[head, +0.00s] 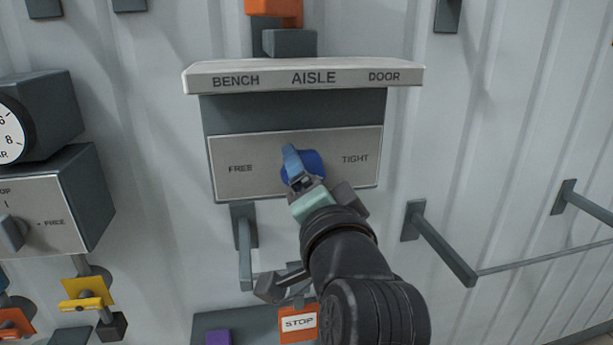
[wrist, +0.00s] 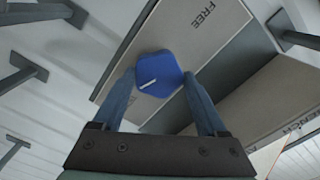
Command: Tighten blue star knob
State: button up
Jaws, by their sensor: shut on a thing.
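The blue star knob (head: 314,160) sits on a light panel (head: 232,180) marked FREE at left and TIGHT at right. My gripper (head: 297,163) reaches it from below right in the head view and covers part of it. In the wrist view the blue knob (wrist: 158,73) lies between my two blue-grey fingers (wrist: 160,88), which are shut on it from both sides. A short white line shows on the knob's face there. The TIGHT label is not visible in the wrist view.
A shelf (head: 300,77) marked BENCH, AISLE and DOOR juts out above the panel. A grey bracket (head: 440,243) stands out at right. Below are an orange STOP tag (head: 299,322) and a purple block (head: 217,338). A box with a lever (head: 50,205) is at left.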

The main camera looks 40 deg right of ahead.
jog(key=shift+r, duration=0.25)
jog(key=o, duration=1.1)
jog(key=shift+o, duration=0.9)
jog(key=shift+w+f, duration=0.1)
jog(key=shift+f, duration=0.05)
jog(key=shift+f, duration=0.1)
